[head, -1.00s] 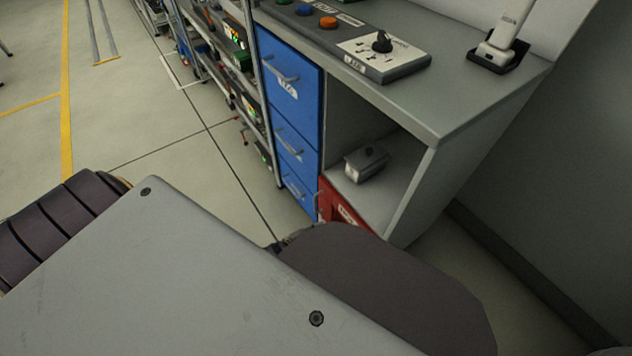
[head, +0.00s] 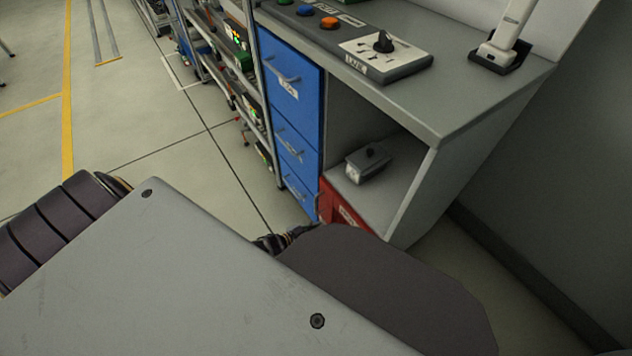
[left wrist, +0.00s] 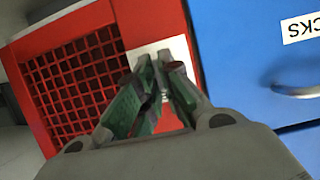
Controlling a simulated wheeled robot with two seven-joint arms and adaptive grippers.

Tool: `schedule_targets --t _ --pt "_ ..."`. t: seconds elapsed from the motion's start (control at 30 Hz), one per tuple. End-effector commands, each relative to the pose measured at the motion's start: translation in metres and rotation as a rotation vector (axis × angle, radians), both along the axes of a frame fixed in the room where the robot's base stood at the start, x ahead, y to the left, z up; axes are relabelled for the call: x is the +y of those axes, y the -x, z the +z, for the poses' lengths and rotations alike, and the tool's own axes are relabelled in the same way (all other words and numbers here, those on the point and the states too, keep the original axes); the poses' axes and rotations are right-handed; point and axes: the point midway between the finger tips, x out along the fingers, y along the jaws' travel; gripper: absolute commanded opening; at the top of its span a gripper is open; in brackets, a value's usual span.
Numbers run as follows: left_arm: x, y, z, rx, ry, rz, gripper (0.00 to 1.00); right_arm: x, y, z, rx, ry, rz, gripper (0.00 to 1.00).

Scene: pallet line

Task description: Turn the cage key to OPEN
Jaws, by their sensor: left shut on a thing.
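The red cage (head: 328,202) sits low beside the blue drawers in the head view, mostly hidden by my own body. In the left wrist view the cage (left wrist: 35,45) has a dark mesh front, with a pale lock plate (left wrist: 181,47) on its frame. My left gripper (left wrist: 160,68) is at this plate, its green-padded fingers closed on the cage key, which the fingertips largely hide. The key's angle and any OPEN mark cannot be made out. In the head view only a dark part of my left gripper or wrist (head: 285,239) shows near the cage. My right gripper is not seen.
Blue drawers (head: 290,85) with handles adjoin the cage; a drawer (left wrist: 250,60) fills the right of the wrist view. Above is a bench with a dial panel (head: 385,58). A small grey box (head: 368,163) sits on an open shelf. Floor at left is clear.

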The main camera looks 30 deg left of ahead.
Motion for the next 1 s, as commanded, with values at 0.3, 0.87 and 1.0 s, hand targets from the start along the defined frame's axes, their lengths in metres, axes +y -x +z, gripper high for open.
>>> schedule_targets --t 0.3,0.87,1.0 --pt "0.0004 0.0004 -0.0004 0.007 0.014 0.001 0.0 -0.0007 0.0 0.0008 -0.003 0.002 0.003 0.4" --pt "0.0001 0.0 -0.0001 0.005 0.013 0.0 0.29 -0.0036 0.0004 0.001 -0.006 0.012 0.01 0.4" --pt "0.0002 0.0002 0.0 0.005 0.013 0.0 0.29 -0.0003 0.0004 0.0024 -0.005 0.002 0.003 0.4"
